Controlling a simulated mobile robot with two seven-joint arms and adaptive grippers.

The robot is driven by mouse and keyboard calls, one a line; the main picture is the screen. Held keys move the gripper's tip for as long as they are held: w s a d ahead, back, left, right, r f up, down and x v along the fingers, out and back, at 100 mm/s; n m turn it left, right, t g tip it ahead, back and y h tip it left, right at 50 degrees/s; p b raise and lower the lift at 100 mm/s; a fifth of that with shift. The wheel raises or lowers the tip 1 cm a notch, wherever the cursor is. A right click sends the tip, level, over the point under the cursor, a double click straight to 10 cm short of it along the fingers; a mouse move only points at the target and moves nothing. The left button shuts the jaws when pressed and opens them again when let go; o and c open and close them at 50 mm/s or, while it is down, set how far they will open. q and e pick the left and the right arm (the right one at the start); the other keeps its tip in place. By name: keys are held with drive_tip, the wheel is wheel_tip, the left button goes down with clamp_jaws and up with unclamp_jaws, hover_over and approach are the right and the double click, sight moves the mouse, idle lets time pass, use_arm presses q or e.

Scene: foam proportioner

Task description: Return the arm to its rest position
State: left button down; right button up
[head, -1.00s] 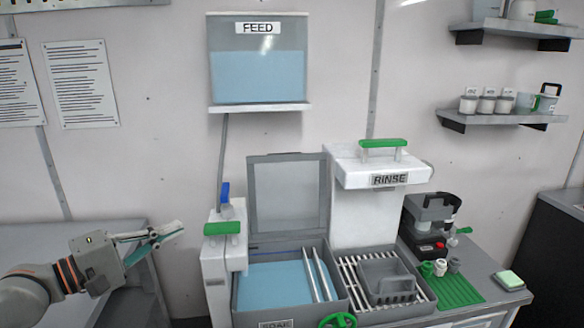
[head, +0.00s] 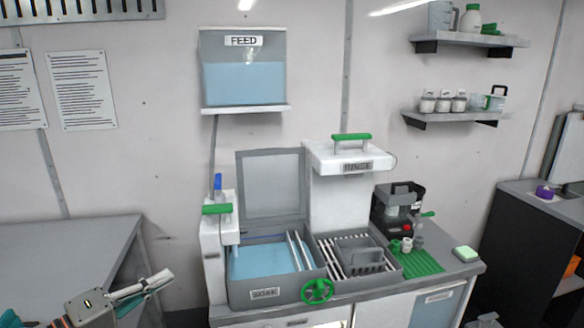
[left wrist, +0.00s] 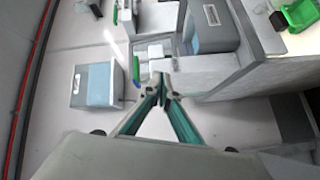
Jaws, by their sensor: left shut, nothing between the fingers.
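My left gripper (head: 142,291) is low at the left of the head view, in front of the grey table at the left. Its fingers are together with nothing between them. In the left wrist view the closed fingertips (left wrist: 165,90) meet at the middle, apart from the foam station behind them. The soak basin (head: 264,293) with blue liquid stands well to the right of the gripper in the head view. My right gripper is not in view.
A grey table (head: 75,255) stands at the left. The rinse unit (head: 345,165), a green wheel (head: 318,291) and a green mat (head: 422,263) belong to the station counter. The FEED tank (head: 244,75) hangs on the wall. Shelves (head: 455,115) are at the right.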

use_arm(q)
drive_tip(key=s+d+f+m+y, duration=0.1)
drive_tip(key=s+f+m+y, duration=0.2)
drive_tip(key=f, duration=0.8)
drive_tip(key=s+d+f+m+y, duration=0.1)
drive_tip(key=s+d+f+m, duration=0.3)
drive_tip(key=f, duration=0.8)
drive_tip(key=s+f+m+g+y, duration=0.3)
drive_tip(key=s+f+m+y, duration=0.1)
drive_tip(key=s+f, duration=1.1)
drive_tip(key=shift+s+d+f+m+g, duration=0.2)
drive_tip(key=shift+s+m+g, duration=0.1)
drive_tip(key=shift+g, duration=0.1)
